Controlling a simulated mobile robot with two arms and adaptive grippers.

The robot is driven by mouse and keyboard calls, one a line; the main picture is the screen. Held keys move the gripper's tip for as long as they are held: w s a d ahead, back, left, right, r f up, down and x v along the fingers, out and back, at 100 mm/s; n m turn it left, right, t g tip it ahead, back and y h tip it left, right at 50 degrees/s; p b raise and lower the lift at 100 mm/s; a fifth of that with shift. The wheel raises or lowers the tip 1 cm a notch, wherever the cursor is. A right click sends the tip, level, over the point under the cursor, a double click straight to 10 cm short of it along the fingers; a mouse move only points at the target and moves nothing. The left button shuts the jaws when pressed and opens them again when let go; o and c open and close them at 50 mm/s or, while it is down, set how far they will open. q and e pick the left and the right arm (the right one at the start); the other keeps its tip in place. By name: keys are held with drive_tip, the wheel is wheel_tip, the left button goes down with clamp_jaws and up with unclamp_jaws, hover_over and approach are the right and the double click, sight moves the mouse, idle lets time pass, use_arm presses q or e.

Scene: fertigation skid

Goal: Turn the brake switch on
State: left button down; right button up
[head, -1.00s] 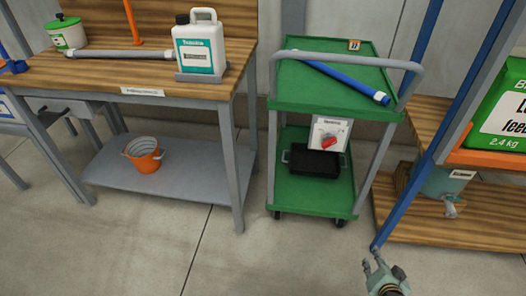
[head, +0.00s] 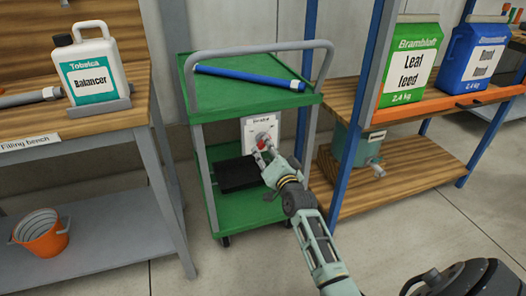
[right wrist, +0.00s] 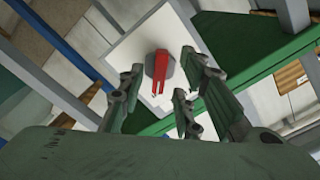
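The brake switch is a white panel (head: 254,130) with a grey round base and a red handle (head: 262,145), mounted on the green cart (head: 212,196) between its two shelves. The red handle also shows in the right wrist view (right wrist: 160,72), where it points toward my gripper. My right gripper (head: 262,157) reaches the panel front, and in the right wrist view its fingers (right wrist: 160,85) are spread on either side of the handle with gaps between. It looks open and does not hold the handle. My left gripper is not in view.
A black tray (head: 236,174) lies on the cart's lower shelf, close left of my right gripper. A blue tube (head: 250,77) lies on the top shelf. A filling bench (head: 85,121) stands left, and a rack with feed bags (head: 410,62) stands right.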

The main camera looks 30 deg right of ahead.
drive_tip(key=shift+x, duration=0.95)
drive_tip(key=shift+c, duration=0.4)
clamp_jaws()
